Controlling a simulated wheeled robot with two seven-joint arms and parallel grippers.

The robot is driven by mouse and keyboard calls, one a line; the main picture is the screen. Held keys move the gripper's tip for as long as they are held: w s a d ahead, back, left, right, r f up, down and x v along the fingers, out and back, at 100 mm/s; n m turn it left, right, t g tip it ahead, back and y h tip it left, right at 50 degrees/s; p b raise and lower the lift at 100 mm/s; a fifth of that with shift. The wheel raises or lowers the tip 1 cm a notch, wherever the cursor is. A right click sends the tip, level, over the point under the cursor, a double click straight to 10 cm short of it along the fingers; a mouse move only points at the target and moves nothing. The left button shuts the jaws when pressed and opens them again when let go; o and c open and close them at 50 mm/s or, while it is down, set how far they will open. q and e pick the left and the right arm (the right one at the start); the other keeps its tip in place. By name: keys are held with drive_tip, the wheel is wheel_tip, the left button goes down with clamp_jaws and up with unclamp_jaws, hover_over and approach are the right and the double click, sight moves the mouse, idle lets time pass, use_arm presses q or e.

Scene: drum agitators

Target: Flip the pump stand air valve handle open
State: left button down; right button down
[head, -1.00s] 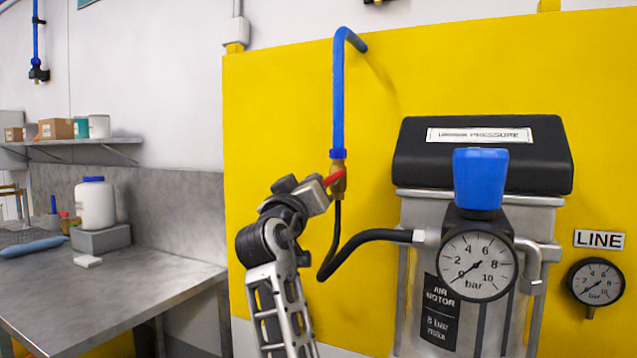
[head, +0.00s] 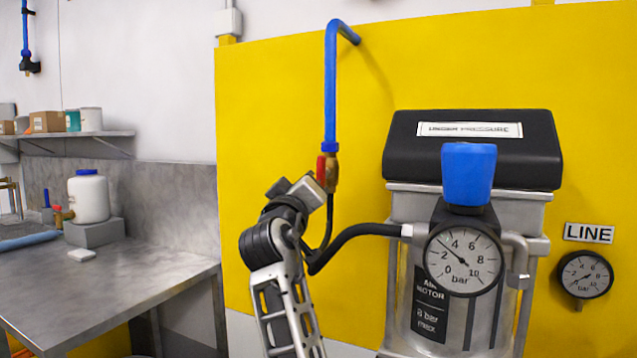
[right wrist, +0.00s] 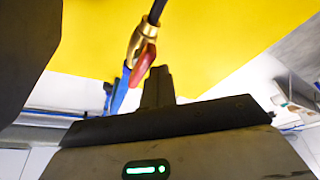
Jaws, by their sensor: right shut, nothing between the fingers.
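The air valve is a brass body (head: 332,175) on the lower end of a blue pipe (head: 331,95). Its red handle (head: 321,168) stands upright, in line with the pipe, on the valve's left side. My right gripper (head: 316,190) is shut and empty, with its tip close against the handle's lower left; I cannot tell if they touch. In the right wrist view, the red handle (right wrist: 143,65) and brass valve (right wrist: 136,42) lie just beyond the fingers (right wrist: 157,85). My left gripper is not in view.
A black hose (head: 355,234) runs from the valve to the pump stand, whose pressure gauge (head: 464,259) reads about 3 bar under a blue knob (head: 468,174). A line gauge (head: 585,274) is on the yellow panel (head: 260,130). A metal bench (head: 130,285) stands at left.

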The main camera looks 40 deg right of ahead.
drive_tip(key=shift+s+d+f, duration=0.15)
drive_tip(key=shift+d+f, duration=0.05)
drive_tip(key=shift+f, duration=0.05)
idle(0.7)
drive_tip(key=w+a+b, duration=0.1)
drive_tip(key=w+a, duration=0.2)
drive_tip(key=w, duration=0.1)
drive_tip(key=s+a+b, duration=0.2)
drive_tip(key=s+a, duration=0.4)
drive_tip(key=s, duration=0.2)
drive_tip(key=shift+r, duration=0.15)
drive_tip(key=shift+w, duration=0.1)
